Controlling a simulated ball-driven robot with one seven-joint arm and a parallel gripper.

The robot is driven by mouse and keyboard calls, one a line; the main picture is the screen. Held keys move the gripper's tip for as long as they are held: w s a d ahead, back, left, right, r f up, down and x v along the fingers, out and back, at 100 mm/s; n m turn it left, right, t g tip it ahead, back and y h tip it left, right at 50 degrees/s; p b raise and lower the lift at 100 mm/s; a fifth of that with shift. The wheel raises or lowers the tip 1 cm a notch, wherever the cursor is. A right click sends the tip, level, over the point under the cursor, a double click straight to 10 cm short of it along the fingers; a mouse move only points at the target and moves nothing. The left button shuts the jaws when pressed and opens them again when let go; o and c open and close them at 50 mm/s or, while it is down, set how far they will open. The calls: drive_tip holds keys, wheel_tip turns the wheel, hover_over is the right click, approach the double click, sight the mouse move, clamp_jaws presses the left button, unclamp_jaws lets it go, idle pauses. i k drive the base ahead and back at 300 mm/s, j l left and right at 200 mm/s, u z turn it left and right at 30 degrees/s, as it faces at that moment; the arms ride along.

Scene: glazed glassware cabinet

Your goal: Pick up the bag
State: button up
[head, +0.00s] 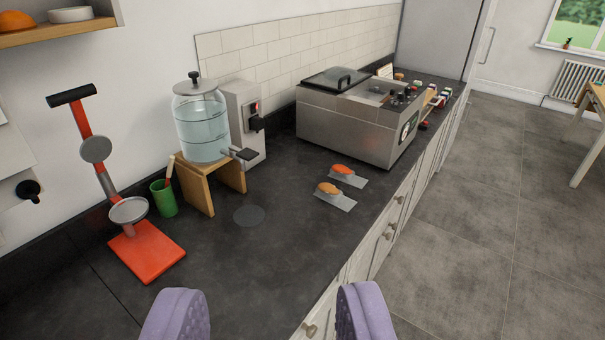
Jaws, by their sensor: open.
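My gripper (272,300) shows at the bottom edge as two purple padded fingers, wide apart with nothing between them. The left finger is in front of the dark worktop (250,270), and the right finger is in front of the cabinet fronts. I cannot make out a bag anywhere in this view. Several small coloured items (436,98) lie at the far end of the worktop, too small to identify.
On the worktop stand a red-based press (145,250), a green cup (163,198), a glass dispenser (203,120) on a wooden stand (198,187), a metal appliance (345,125), and two spatulas (336,200) (349,181) with food. Grey floor (470,230) is open at right.

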sight(342, 173)
drive_tip(key=i+l+u, duration=0.15)
drive_tip(key=u, duration=0.2)
drive_tip(key=i+l+u, duration=0.15)
drive_tip(key=u, duration=0.2)
drive_tip(key=i+l+u, duration=0.1)
drive_tip(key=l+u, duration=0.25)
drive_tip(key=i+l+u, duration=0.15)
drive_tip(key=l, duration=0.3)
drive_tip(key=i+l+u, duration=0.1)
drive_tip(key=l, duration=0.4)
drive_tip(key=i+l+u, duration=0.15)
drive_tip(key=l, duration=0.3)
drive_tip(key=i+l+u, duration=0.1)
drive_tip(key=l, duration=0.4)
drive_tip(key=i+l+u, duration=0.15)
drive_tip(key=l, duration=0.35)
drive_tip(key=i+l, duration=0.1)
drive_tip(key=l, duration=1.6)
drive_tip(key=i, duration=0.05)
